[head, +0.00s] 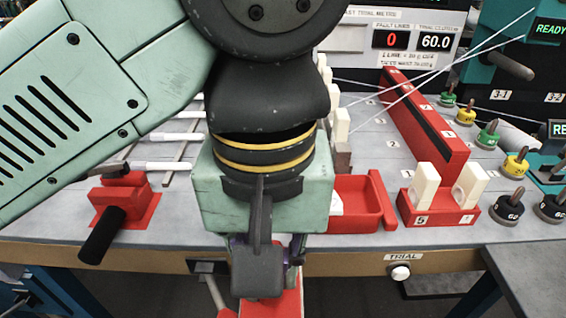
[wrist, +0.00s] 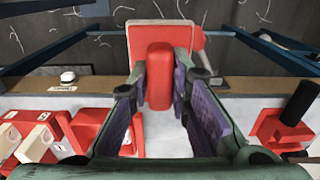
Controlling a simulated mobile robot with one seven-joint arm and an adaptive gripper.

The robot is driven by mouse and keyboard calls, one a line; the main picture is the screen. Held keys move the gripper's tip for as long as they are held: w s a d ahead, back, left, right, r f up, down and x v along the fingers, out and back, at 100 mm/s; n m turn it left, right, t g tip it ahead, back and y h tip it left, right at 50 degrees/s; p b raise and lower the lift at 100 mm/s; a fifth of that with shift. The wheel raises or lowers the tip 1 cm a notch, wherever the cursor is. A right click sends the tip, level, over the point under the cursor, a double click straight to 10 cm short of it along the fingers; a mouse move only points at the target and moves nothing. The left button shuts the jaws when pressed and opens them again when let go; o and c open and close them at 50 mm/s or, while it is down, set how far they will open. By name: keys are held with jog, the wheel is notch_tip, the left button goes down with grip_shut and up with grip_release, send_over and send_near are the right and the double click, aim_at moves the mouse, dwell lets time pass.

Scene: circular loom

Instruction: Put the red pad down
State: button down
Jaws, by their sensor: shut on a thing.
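The red pad (wrist: 160,62) is a flat red plate with a cream edge and a raised red handle. My gripper (wrist: 161,92) is shut on the handle, with its purple-lined fingers on either side. In the wrist view the plate lies beyond the table's front edge, over the floor. In the head view my gripper (head: 268,262) points down in front of the table edge. Only part of the red pad (head: 285,302) shows at the bottom there, the rest being hidden by my gripper or cut off by the frame.
The grey table (head: 360,250) holds a red tray (head: 352,205), a red holder (head: 436,213) with cream tiles, and a red clamp (head: 125,200) with a black handle. A white trial button (head: 400,272) is on the front edge. A small bare strip of tabletop lies left of my gripper.

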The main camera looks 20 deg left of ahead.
jog(key=w+a, duration=0.2)
jog(key=w, duration=0.2)
jog(key=w+a+p, duration=0.1)
jog(key=w+a, duration=0.1)
jog(key=w, duration=0.2)
jog(key=w+a+f+p, duration=0.1)
jog(key=w+a, duration=0.1)
jog(key=w, duration=0.2)
jog(key=shift+w+a, duration=0.35)
jog(key=f, duration=0.1)
jog(key=f+p, duration=0.1)
jog(key=f, duration=0.1)
jog(key=shift+w+a+f, duration=0.15)
jog(key=shift+w+a, duration=0.05)
jog(key=shift+w, duration=0.1)
jog(key=shift+f, duration=0.3)
jog(key=shift+f, duration=0.15)
jog(key=c, duration=1.5)
grip_release()
jog(key=shift+r+p, duration=3.45)
jog(key=shift+r, duration=2.75)
